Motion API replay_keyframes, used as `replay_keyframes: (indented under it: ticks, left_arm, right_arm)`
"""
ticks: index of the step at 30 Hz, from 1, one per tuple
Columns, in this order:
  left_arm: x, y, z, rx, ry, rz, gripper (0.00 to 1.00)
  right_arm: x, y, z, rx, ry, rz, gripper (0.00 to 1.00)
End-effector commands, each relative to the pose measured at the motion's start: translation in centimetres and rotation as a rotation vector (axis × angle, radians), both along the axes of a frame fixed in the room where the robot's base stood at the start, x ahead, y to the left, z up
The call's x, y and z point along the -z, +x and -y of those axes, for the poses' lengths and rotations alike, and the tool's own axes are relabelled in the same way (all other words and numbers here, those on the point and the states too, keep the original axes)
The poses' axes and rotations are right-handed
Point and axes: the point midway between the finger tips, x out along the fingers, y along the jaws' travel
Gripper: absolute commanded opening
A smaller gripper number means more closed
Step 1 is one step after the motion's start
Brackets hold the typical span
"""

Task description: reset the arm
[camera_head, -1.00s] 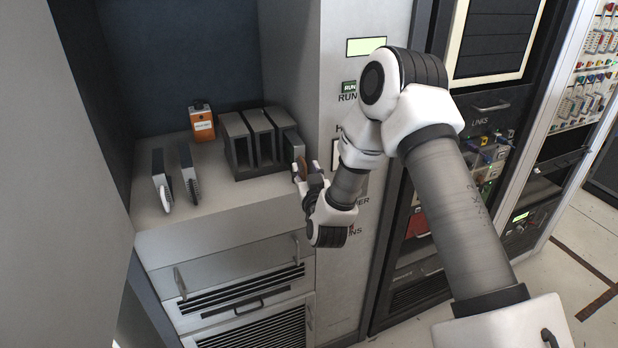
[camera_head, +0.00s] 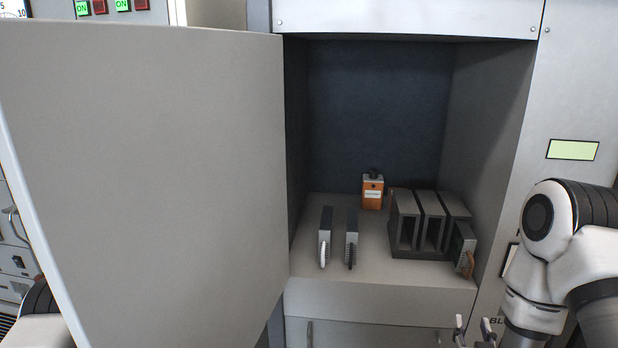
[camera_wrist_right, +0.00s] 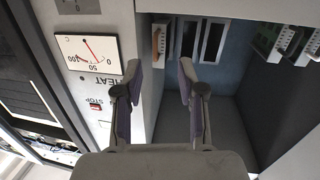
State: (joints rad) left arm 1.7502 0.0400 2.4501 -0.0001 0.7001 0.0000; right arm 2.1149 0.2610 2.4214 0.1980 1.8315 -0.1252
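My right gripper (camera_head: 473,328) is at the bottom edge of the head view, below and in front of the cabinet shelf. In the right wrist view the two fingers of my right gripper (camera_wrist_right: 160,85) stand apart with nothing between them. The right arm (camera_head: 560,250) comes in from the right. A part of my left arm (camera_head: 45,325) shows at the lower left, behind the open door; its gripper is not visible.
The large open cabinet door (camera_head: 150,180) fills the left. On the shelf (camera_head: 345,283) stand a black module rack (camera_head: 420,250), a module with a brown handle (camera_head: 462,248) at its right end, two upright modules (camera_head: 325,235) (camera_head: 351,237) and an orange box (camera_head: 372,192).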

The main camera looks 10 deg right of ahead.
Motion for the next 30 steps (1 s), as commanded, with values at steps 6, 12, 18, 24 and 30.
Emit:
replay_keyframes:
  ticks: [6, 12, 18, 24, 30]
  left_arm:
    - [2.6, 0.0, 0.0, 0.000, 0.000, 0.000, 0.60]
    - [3.4, 0.0, 0.0, 0.000, 0.000, 0.000, 0.60]
    - [3.2, 0.0, 0.0, 0.000, 0.000, 0.000, 0.60]
    - [3.2, 0.0, 0.0, 0.000, 0.000, 0.000, 0.60]
    - [3.2, 0.0, 0.0, 0.000, 0.000, 0.000, 0.60]
  right_arm:
    - [17.3, -5.9, -5.6, -0.169, 0.071, -0.470, 0.40]
    - [28.6, -17.0, -10.3, -0.275, 0.233, -1.030, 0.40]
    - [30.3, -25.0, -11.9, -0.274, 0.359, -1.410, 0.40]
    - [30.3, -26.0, -11.9, -0.258, 0.378, -1.452, 0.40]
    - [30.3, -25.9, -11.9, -0.258, 0.378, -1.450, 0.40]
